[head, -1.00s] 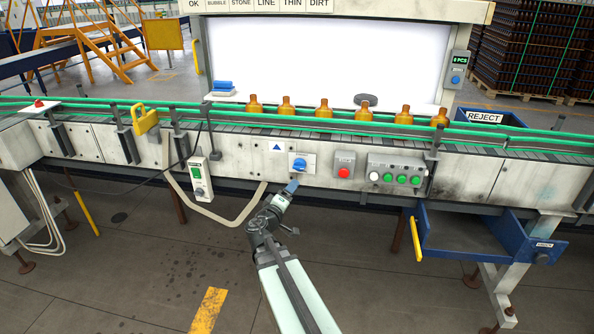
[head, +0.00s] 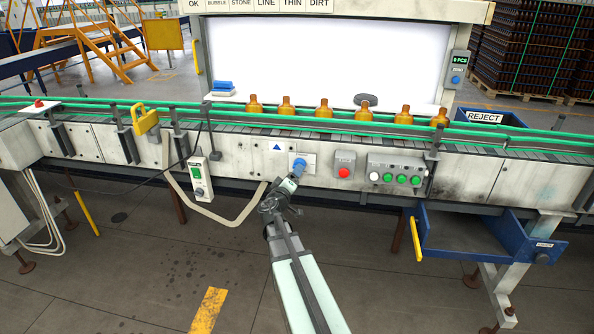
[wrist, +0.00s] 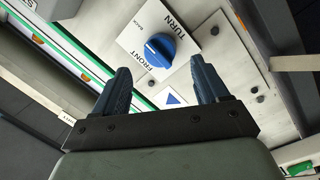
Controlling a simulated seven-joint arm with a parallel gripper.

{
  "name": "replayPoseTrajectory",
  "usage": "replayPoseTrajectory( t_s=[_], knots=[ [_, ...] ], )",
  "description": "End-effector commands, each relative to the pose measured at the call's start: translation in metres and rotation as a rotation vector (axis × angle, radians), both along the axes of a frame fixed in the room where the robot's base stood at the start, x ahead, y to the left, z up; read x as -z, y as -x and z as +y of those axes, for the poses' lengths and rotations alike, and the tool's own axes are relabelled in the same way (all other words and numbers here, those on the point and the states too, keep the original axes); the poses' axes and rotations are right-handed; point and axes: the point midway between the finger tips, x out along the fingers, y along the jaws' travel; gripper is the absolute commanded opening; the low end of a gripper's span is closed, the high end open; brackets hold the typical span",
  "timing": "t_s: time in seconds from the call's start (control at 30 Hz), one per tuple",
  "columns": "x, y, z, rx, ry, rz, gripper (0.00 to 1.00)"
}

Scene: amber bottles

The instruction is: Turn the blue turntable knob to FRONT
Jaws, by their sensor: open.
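The blue turntable knob (wrist: 160,50) sits on a white plate (wrist: 182,22) lettered TURN, FRONT and BACK in the wrist view. Its pale pointer line runs across its face, on the side near the word FRONT; I cannot tell its exact setting. In the head view the knob (head: 299,163) shows on the conveyor's front panel, partly covered by my gripper. My gripper (wrist: 162,82) is open and empty, its two dark blue fingers just short of the knob with a gap on either side. In the head view my gripper (head: 294,176) reaches up to the panel from below.
A red button (head: 344,172) and a control box with green buttons (head: 401,179) are to the right of the knob. A green switch box (head: 198,178) and a bent beige rail (head: 228,222) are to the left. Several amber bottles (head: 323,110) stand on the conveyor above.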

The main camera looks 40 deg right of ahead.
Motion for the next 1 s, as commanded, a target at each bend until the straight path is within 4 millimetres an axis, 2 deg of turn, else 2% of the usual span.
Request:
replayPoseTrajectory(
  t_s=[0.1, 0.3, 0.77, 1.0],
  knots=[
    [0.000, -0.014, -0.017, 0.001, 0.000, 0.000, 0.74],
    [0.000, -0.027, -0.034, -0.001, 0.001, 0.000, 0.74],
    [0.000, -0.030, -0.041, 0.000, 0.001, 0.001, 0.74],
    [0.000, -0.030, -0.041, 0.000, 0.001, 0.001, 0.53]
  ],
)
